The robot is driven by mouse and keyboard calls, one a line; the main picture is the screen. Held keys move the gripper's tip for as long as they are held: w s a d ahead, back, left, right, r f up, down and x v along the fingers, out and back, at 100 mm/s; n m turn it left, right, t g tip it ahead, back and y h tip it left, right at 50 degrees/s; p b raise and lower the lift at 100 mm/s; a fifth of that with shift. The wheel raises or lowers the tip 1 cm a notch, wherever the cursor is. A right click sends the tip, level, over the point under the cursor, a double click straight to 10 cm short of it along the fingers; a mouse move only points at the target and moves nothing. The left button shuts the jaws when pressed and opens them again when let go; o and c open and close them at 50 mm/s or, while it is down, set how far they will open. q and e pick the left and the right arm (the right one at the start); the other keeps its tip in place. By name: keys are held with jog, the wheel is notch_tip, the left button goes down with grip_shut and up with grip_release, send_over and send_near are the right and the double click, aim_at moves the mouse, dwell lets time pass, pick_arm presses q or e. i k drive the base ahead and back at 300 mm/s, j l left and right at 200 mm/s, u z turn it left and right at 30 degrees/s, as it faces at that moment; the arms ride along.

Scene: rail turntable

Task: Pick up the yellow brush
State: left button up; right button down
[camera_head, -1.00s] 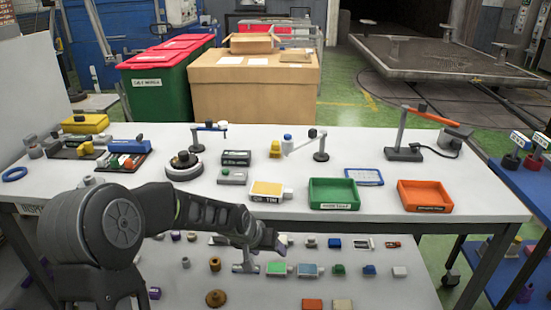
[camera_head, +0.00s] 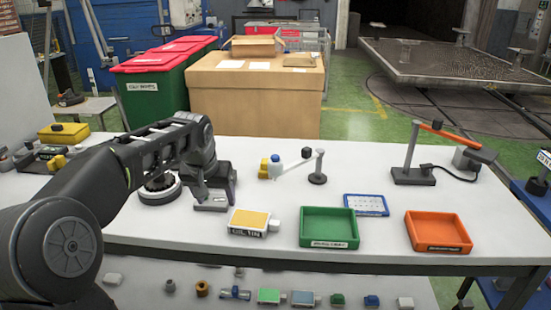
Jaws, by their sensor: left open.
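Several yellow things show, and I cannot tell for sure which is the brush. A small yellow piece (camera_head: 264,169) stands near the table's middle, beside a blue-topped bottle (camera_head: 275,165). A larger yellow block (camera_head: 63,133) with a black top sits at the far left. My left gripper (camera_head: 212,193) is open, pointing down over the table close to a grey device (camera_head: 210,206), left of the small yellow piece and apart from it. The gripper and forearm partly hide the things behind them. My right gripper is out of view.
A yellow-faced oil tin (camera_head: 249,222), a green tray (camera_head: 328,228) and an orange tray (camera_head: 437,231) line the front. A round black base (camera_head: 160,190) stands close to my gripper. A jointed stand (camera_head: 317,170) is right of the yellow piece.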

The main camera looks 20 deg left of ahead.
aim_at(263, 172)
jog(key=i, duration=0.9)
